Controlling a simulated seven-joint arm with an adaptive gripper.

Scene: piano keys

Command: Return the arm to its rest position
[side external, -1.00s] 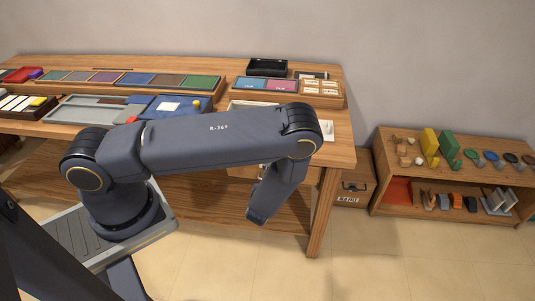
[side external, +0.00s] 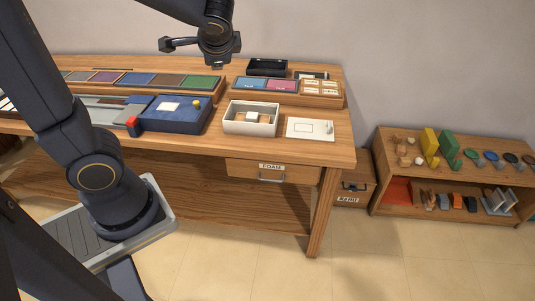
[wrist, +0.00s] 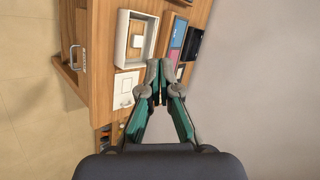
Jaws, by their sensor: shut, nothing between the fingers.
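My gripper shows in the wrist view (wrist: 159,70) with its two teal-sided fingers brought together at the tips, nothing between them. In the side external view my wrist is raised above the back of the wooden table (side external: 300,150), and the fingers cannot be made out clearly there. My arm stands up at the left of that view. The gripper appears clear of the table and touches nothing that I can see.
On the table are a white box (side external: 250,118) with blocks inside, a white plate (side external: 310,128), a blue box (side external: 176,115) with a yellow knob, and rows of coloured panels (side external: 140,79). A black tray (side external: 267,67) is at the back. A low shelf (side external: 450,180) stands right.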

